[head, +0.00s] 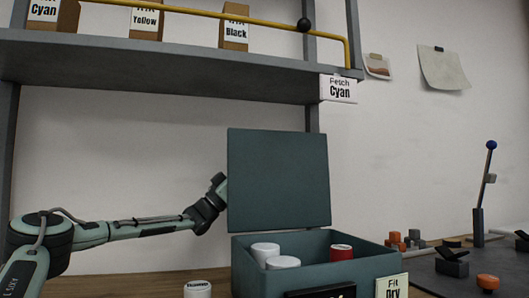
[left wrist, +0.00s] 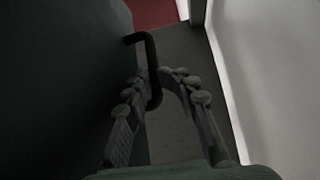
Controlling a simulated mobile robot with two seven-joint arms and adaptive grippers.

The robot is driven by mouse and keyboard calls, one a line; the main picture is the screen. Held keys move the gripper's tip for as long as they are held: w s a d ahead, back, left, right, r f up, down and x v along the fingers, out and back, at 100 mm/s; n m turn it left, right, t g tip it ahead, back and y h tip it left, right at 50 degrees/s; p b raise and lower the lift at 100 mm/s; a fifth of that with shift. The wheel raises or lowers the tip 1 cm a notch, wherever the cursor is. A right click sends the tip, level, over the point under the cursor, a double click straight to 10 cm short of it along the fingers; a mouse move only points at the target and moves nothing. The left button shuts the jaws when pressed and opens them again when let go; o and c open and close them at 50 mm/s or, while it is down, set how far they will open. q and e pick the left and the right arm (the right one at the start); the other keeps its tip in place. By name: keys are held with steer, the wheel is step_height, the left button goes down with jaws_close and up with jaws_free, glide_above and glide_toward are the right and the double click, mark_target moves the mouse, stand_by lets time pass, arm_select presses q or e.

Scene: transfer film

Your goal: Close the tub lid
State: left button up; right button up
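The grey-green tub (head: 315,268) stands on the bench with its lid (head: 279,180) raised nearly upright at the back. Two white-topped canisters (head: 265,250) and a red-topped one (head: 341,252) are inside. My left gripper (head: 221,188) is at the lid's left edge, its fingertips partly hidden. In the left wrist view, the fingers (left wrist: 163,76) are apart, with a black bent handle (left wrist: 153,68) beside the left finger, reaching between them. The dark surface on the left (left wrist: 60,80) looks like the lid. Contact with the handle is unclear. My right gripper is not in view.
A shelf (head: 170,68) with labelled boxes and a yellow rail (head: 250,22) runs above the lid. A white-topped container (head: 197,289) stands left of the tub. Orange and grey pieces (head: 396,238) and an upright blue-knobbed lever (head: 478,222) are to the right.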

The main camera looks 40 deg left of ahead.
arm_select(q)
steer(key=shift+w+d+r, duration=0.3)
steer(key=shift+r, duration=0.25)
steer(key=shift+c, duration=0.4)
jaws_close()
